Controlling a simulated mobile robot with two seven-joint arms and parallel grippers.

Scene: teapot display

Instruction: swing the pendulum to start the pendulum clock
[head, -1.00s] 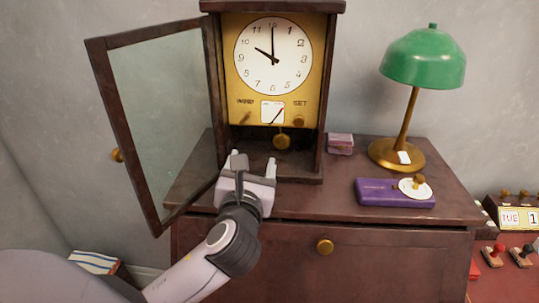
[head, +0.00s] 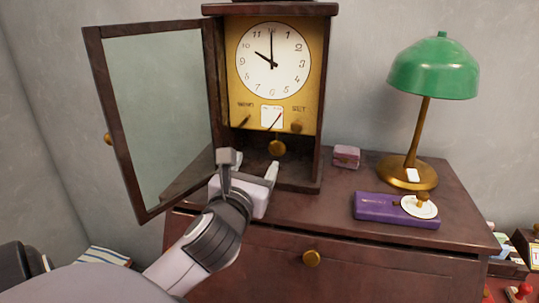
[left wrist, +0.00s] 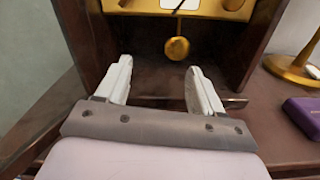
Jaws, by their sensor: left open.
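The pendulum clock (head: 273,100) stands on the cabinet, its glass door (head: 160,115) swung open to the left. Its gold pendulum bob (head: 277,148) hangs below the dial plate in the open case. The bob also shows in the left wrist view (left wrist: 177,49), beyond and between my fingertips. My left gripper (head: 250,163) is open and empty in front of the lower case opening, apart from the bob. In the left wrist view its two pale fingers (left wrist: 158,75) are spread wide. My right gripper is not in view.
A green lamp (head: 432,68) stands at the right of the cabinet top (head: 300,208). A purple box (head: 380,211) with a white disc on it lies in front of the lamp. A small pink box (head: 346,156) sits beside the clock. A red surface with stamps is at far right.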

